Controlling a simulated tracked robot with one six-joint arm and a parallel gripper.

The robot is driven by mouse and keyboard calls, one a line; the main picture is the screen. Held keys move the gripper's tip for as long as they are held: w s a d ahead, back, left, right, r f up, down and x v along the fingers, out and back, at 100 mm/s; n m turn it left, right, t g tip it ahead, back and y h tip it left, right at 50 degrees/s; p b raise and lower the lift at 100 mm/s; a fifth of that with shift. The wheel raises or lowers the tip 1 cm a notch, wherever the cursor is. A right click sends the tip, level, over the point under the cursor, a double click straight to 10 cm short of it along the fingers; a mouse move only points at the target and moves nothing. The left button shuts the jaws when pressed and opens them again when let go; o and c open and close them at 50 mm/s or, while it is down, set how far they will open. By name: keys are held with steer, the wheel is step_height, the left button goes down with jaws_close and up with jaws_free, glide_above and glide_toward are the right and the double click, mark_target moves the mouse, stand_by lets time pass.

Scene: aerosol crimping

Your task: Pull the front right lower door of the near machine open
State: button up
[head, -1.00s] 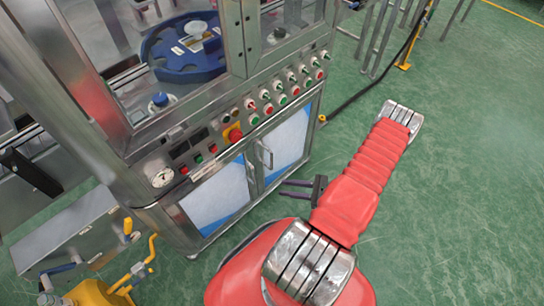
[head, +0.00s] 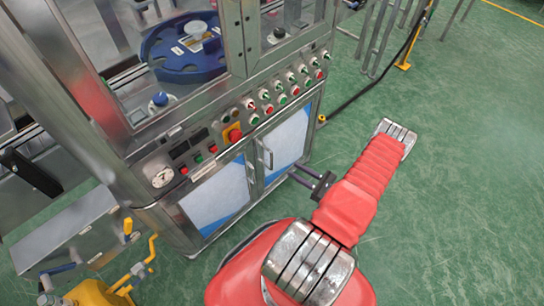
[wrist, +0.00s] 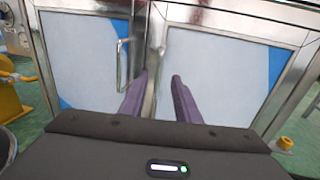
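The near machine (head: 160,150) has two pale lower doors side by side. The front right lower door (head: 287,142) looks shut, with a metal bar handle (head: 265,155) along its left edge. In the wrist view the right door (wrist: 225,75) fills the right half. A metal bar, apparently its handle (wrist: 153,85), shows between my fingers, partly hidden; contact cannot be told. My gripper (head: 293,172) is in front of the right door. Its two dark purple fingers are apart in the wrist view (wrist: 160,80).
The left lower door (head: 213,195) looks shut, with its own handle (wrist: 122,65) close to my left finger. Buttons and a red emergency stop (head: 233,134) line the panel above. Yellow piping (head: 140,265) stands at the lower left. Green floor (head: 450,210) is clear at right.

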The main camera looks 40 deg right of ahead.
steer(key=x, duration=1.3)
steer(key=shift+w, duration=0.1)
jaws_close()
stand_by(0.4)
